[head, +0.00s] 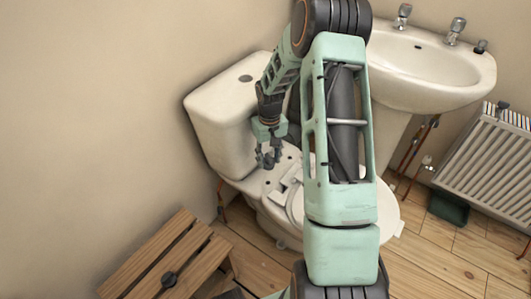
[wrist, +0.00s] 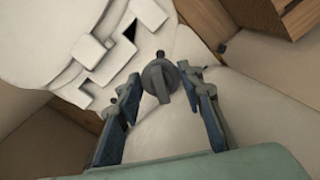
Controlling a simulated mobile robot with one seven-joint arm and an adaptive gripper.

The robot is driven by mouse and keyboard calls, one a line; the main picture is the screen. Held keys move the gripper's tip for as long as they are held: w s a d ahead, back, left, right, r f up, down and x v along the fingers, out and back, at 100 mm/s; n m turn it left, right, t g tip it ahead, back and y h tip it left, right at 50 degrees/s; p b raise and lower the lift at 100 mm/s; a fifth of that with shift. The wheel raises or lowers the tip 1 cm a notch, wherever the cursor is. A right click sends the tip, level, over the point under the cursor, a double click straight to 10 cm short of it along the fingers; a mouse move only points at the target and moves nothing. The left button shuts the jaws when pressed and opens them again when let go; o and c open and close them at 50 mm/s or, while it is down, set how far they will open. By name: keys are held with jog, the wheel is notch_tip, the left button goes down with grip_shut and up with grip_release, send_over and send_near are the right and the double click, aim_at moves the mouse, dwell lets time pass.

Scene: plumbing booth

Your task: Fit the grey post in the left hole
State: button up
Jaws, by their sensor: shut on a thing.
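My gripper (head: 268,160) is low over the white deck between the cistern and the bowl of the toilet in the head view. In the wrist view my gripper (wrist: 158,84) has its fingers on both sides of the grey post (wrist: 158,78), which shows a round disc and a flat tab, and is shut on it. The post's lower end is hidden, so I cannot tell whether it sits in a hole. The left hole cannot be made out clearly. White blocky hinge pieces (wrist: 90,50) lie on the toilet beside the gripper.
The cistern (head: 222,125) stands close behind my gripper. A basin (head: 435,70) and radiator (head: 490,165) are at the right.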

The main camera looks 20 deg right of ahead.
jog(key=shift+w+f, duration=0.2)
jog(key=shift+f, duration=0.15)
jog(key=shift+f+b, duration=3.3)
jog(key=shift+f, duration=1.35)
jog(key=shift+s+f, duration=0.1)
jog(key=shift+f, duration=0.05)
jog(key=o, duration=1.3)
jog(key=shift+r, duration=3.75)
